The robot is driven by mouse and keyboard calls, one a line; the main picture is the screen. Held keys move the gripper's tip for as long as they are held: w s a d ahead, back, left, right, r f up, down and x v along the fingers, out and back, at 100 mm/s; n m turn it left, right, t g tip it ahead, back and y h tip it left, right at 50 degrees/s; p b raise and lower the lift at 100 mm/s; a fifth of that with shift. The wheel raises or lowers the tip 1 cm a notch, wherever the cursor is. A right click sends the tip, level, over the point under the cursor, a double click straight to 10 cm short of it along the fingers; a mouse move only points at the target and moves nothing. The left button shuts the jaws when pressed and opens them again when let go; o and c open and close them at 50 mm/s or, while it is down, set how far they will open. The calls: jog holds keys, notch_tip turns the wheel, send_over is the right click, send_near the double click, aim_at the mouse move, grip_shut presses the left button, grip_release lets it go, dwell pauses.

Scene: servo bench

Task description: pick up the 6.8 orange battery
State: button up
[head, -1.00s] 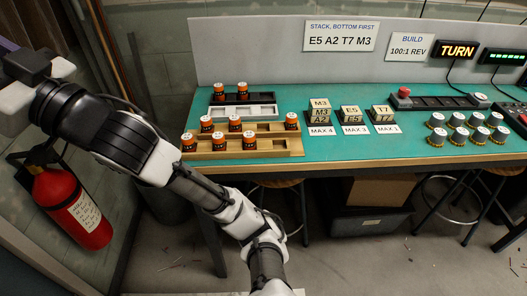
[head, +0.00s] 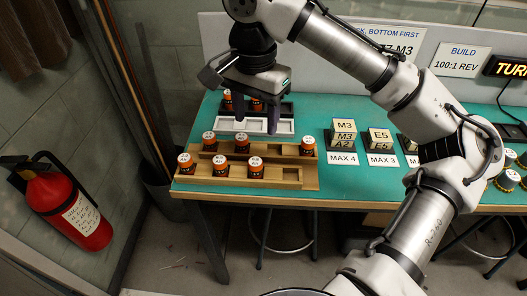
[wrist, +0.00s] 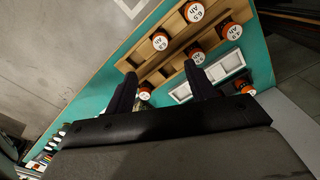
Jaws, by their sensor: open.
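Several orange batteries with white tops stand in a stepped wooden rack, among them a front middle one (head: 221,166), a front right one (head: 256,167) and a back right one (head: 307,146). Two more, one at left (head: 228,98), stand in the black tray behind. The tops carry small print; I cannot tell surely which one reads 6.8. My gripper (head: 257,120) is open and empty, pointing down over the white and black trays behind the rack. In the wrist view, battery tops (wrist: 159,41) and (wrist: 233,31) lie beyond my open fingers (wrist: 160,85).
The wooden rack (head: 290,176) has free slots at its right. A white tray (head: 285,126) lies under my gripper. Block stacks (head: 343,140) stand right of the rack, and my arm crosses in front of the bench there. A fire extinguisher (head: 67,207) hangs at left.

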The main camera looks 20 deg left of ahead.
aim_at(255, 162)
notch_tip(255, 162, down, 9)
jog(key=shift+s+r, duration=0.1)
jog(key=shift+r, duration=0.05)
notch_tip(255, 162, down, 5)
jog(key=shift+s+a+f+p, duration=0.1)
jog(key=shift+a+p, duration=0.05)
jog(key=shift+p, duration=0.35)
jog(key=shift+c, duration=0.4)
jog(key=c, duration=1)
jog(key=shift+c, duration=0.2)
jog(key=shift+r, duration=0.2)
